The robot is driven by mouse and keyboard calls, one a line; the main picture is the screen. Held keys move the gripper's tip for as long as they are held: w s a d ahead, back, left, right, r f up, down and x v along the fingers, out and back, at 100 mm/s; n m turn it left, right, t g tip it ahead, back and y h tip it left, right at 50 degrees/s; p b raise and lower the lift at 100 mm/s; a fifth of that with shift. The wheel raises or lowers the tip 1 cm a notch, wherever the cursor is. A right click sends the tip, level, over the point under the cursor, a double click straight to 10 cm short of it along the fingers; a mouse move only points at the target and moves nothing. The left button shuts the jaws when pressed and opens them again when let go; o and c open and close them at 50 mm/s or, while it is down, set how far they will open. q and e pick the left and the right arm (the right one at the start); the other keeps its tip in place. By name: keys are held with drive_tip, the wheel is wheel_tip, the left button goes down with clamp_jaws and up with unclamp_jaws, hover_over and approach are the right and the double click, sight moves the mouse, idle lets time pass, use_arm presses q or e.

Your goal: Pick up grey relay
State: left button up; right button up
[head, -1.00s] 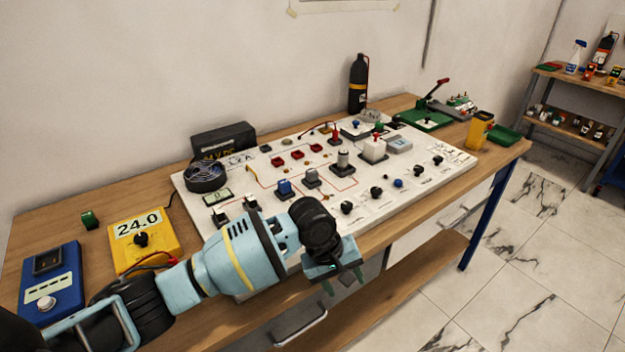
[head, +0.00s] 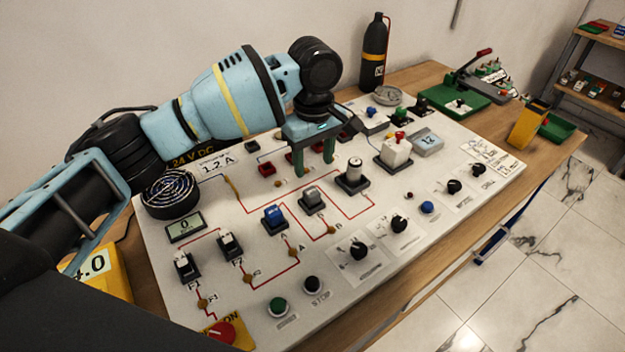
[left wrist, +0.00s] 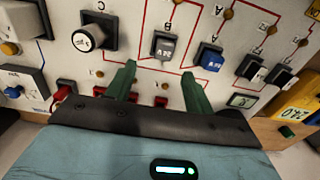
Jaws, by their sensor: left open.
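The grey relay (head: 311,198) sits upright in a dark socket on the white panel, just right of a blue relay (head: 275,217). My right gripper is not in view.
A white cylindrical part (head: 354,174) stands close to the right of the grey relay. Red sockets (head: 266,169) lie near the fingers. Knobs (head: 358,246) and buttons line the panel's front. A black bottle (head: 374,55) stands behind the panel.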

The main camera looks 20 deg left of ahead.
sight(311, 191)
use_arm(q)
drive_tip(key=shift+s+r, duration=0.15)
drive_tip(key=shift+s+f, duration=0.1)
drive_tip(key=shift+f, duration=1.4)
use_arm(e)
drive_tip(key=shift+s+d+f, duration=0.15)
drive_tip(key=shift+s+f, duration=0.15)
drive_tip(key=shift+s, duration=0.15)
use_arm(q)
wheel_tip(311, 191, down, 5)
drive_tip(key=shift+s+a+r+b, duration=0.1)
drive_tip(key=shift+a+b, duration=0.05)
drive_tip(key=shift+b, duration=0.2)
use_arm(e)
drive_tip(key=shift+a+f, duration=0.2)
